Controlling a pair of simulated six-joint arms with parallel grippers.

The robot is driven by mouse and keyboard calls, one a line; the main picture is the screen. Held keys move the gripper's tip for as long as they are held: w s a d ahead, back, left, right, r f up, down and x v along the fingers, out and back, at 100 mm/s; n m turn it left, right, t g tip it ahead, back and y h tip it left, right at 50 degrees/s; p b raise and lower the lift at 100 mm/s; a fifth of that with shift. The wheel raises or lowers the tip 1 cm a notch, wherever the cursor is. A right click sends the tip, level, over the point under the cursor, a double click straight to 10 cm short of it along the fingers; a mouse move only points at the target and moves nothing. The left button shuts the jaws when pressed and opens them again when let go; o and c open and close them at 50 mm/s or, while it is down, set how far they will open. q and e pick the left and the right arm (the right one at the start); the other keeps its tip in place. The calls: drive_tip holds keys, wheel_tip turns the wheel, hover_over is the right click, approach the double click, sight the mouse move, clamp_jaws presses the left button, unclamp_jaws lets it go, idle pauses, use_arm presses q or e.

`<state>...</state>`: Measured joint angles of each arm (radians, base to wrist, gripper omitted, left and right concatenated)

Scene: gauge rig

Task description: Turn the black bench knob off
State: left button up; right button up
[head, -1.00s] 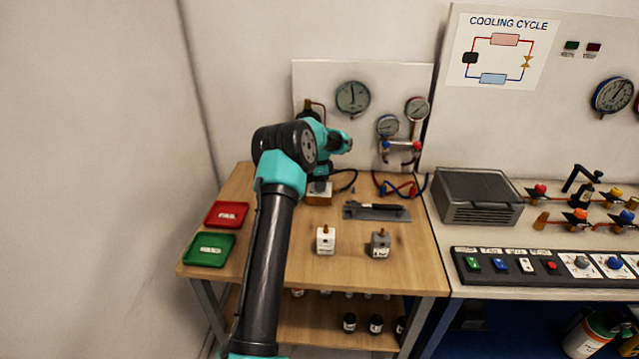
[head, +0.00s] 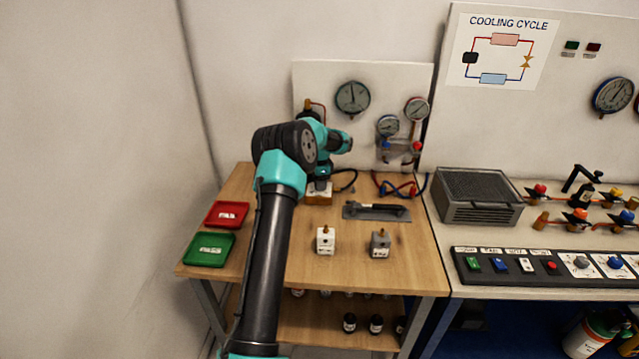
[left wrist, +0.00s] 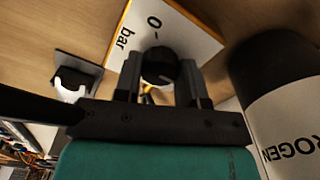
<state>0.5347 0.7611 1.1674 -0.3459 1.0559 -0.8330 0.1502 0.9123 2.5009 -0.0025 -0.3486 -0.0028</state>
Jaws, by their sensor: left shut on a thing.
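The black knob (left wrist: 158,66) shows in the left wrist view, on a white plate (left wrist: 196,42) marked "0" and "bar" with a wooden edge. My left gripper (left wrist: 160,72) is shut on it, with one finger on each side. In the head view the plate's white and wooden block (head: 318,194) stands at the back of the wooden bench, below my left wrist. The knob and fingertips are hidden there by my arm. The knob's pointer direction cannot be read clearly. My right gripper is in neither view.
A dark cylinder with a white label (left wrist: 284,115) stands close at the right in the left wrist view. Gauges (head: 352,98) hang behind.

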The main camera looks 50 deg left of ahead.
use_arm(q)
drive_tip(key=n, duration=2)
drive_tip(key=shift+n, duration=0.3)
drive_tip(key=n, duration=0.6)
drive_tip(key=o, duration=0.9)
drive_tip(key=shift+r, duration=0.1)
